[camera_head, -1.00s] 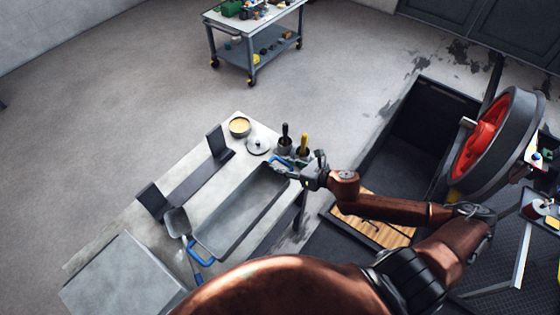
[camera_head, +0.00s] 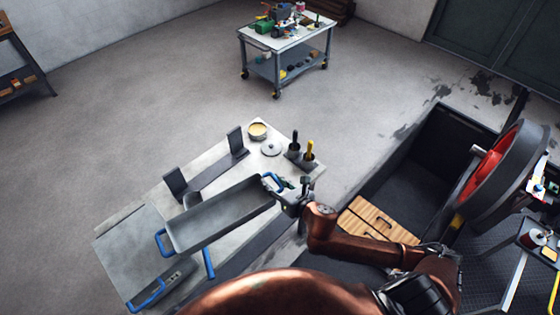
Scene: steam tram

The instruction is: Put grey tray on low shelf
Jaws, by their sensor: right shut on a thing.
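The grey tray (camera_head: 222,222) is a long open trough with blue end handles, over the light worktable (camera_head: 125,240). My right gripper (camera_head: 284,190) is shut on its right-hand end, at the blue handle. The tray looks raised off the tabletop, though its underside is hidden. Its other blue handle (camera_head: 160,243) is free. A second grey container (camera_head: 165,285) with a blue handle shows at the table's near edge; I cannot tell its height. I cannot tell which surface is the low shelf.
On the worktable are a bowl (camera_head: 257,130), a round lid (camera_head: 271,148), tools in holders (camera_head: 309,152) and dark upright brackets (camera_head: 174,182). A trolley (camera_head: 286,52) stands behind. A dark pit (camera_head: 415,150) and red wheel lie right. The floor between is clear.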

